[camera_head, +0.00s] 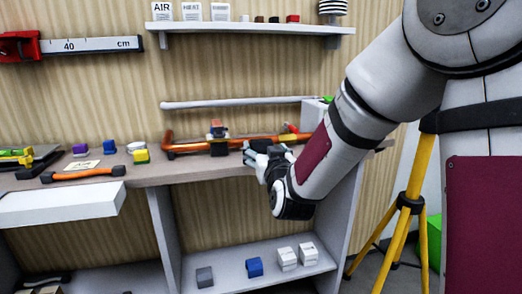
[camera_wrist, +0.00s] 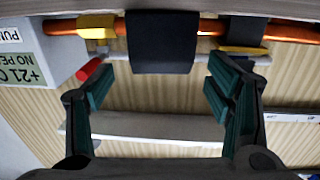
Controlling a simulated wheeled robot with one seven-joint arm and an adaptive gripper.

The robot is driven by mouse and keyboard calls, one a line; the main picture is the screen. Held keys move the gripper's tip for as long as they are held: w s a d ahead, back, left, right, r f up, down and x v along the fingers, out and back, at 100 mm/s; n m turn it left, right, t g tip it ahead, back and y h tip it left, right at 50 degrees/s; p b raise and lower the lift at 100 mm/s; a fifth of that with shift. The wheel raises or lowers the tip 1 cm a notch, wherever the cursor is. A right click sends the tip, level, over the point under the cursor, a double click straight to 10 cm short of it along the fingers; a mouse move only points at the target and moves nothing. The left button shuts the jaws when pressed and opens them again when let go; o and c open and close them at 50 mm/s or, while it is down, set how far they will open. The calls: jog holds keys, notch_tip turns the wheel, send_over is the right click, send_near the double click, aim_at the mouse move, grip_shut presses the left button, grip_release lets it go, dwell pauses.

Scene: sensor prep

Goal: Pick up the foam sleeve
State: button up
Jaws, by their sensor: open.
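The likely foam sleeve (camera_wrist: 162,42) is a dark, matte block around an orange bar (camera_wrist: 200,27) in the wrist view. It sits at the top middle, beyond and between my fingertips. My gripper (camera_wrist: 163,80) is open, with a wide empty gap between its green-padded fingers, and appears apart from the sleeve. In the head view my gripper (camera_head: 260,153) is at the shelf's front edge, beside the orange bar (camera_head: 187,146). It hides part of the bar there, and I cannot clearly make out the sleeve.
A white labelled box (camera_wrist: 30,55) stands at the wrist view's left. The wooden shelf (camera_head: 185,170) holds small blocks and tools to the left. A yellow tripod (camera_head: 405,205) stands at the right.

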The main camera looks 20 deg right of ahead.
aim_at(263, 146)
jog(key=w+b, duration=0.1)
jog(key=w, duration=0.4)
jog(key=shift+d+r, duration=0.1)
jog(key=shift+c, duration=0.3)
jog(key=c, duration=0.9)
